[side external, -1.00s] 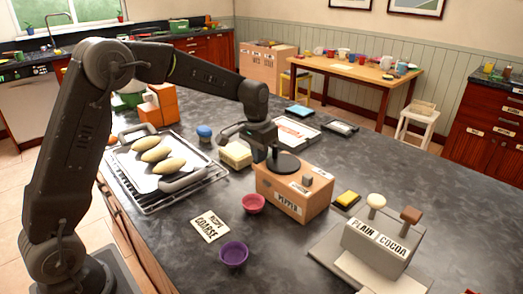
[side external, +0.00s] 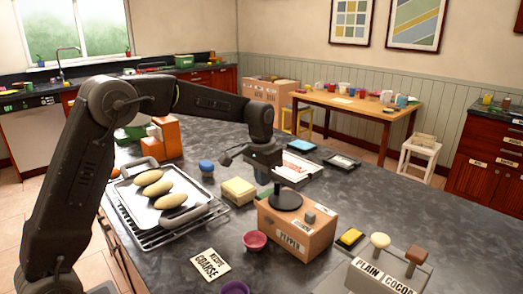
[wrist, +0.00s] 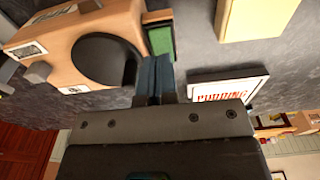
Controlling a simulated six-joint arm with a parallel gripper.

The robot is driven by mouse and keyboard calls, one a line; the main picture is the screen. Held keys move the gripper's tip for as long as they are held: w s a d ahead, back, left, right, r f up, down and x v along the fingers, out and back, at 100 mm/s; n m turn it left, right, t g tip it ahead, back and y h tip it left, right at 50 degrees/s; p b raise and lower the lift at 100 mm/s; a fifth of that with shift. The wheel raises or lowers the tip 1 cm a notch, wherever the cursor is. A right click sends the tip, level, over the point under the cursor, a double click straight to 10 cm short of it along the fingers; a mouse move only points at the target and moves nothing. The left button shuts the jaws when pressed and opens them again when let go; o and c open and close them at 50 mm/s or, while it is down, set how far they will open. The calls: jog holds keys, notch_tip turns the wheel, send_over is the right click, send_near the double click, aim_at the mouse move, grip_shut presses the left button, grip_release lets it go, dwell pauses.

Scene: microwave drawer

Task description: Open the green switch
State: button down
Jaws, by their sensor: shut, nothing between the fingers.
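A tan wooden box (side external: 296,226) labelled PEPPER stands on the dark counter with a black disc (side external: 287,199) and a small grey knob (side external: 309,217) on top. A green panel (wrist: 160,39) on the box's end shows in the wrist view, beside the black disc (wrist: 102,60). I cannot tell whether it is the switch or how it is set. In the side view, my gripper (side external: 264,180) is behind the box.
A pale yellow block (side external: 238,191) and a tray of rolls (side external: 164,214) stand left of the box. A pink bowl (side external: 254,241) is in front. A grey stand (side external: 386,275) labelled PLAIN and COCOA is at right. The white PUDDING panel (wrist: 228,90) lies near my gripper.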

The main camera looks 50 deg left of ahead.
aim_at(261, 197)
notch_tip(261, 197, up, 10)
jog(key=s+d+r+t, duration=0.1)
jog(key=s+d+r, duration=0.15)
jog(key=s, duration=0.45)
jog(key=s+d+f+t, duration=0.2)
jog(key=s+f, duration=0.1)
jog(key=s, duration=0.8)
jog(key=s+d+f+t, duration=0.1)
jog(key=s+f, duration=0.2)
jog(key=s, duration=0.8)
jog(key=shift+d+f+t, duration=0.2)
jog(key=shift+d+t, duration=0.15)
jog(key=shift+t, duration=0.05)
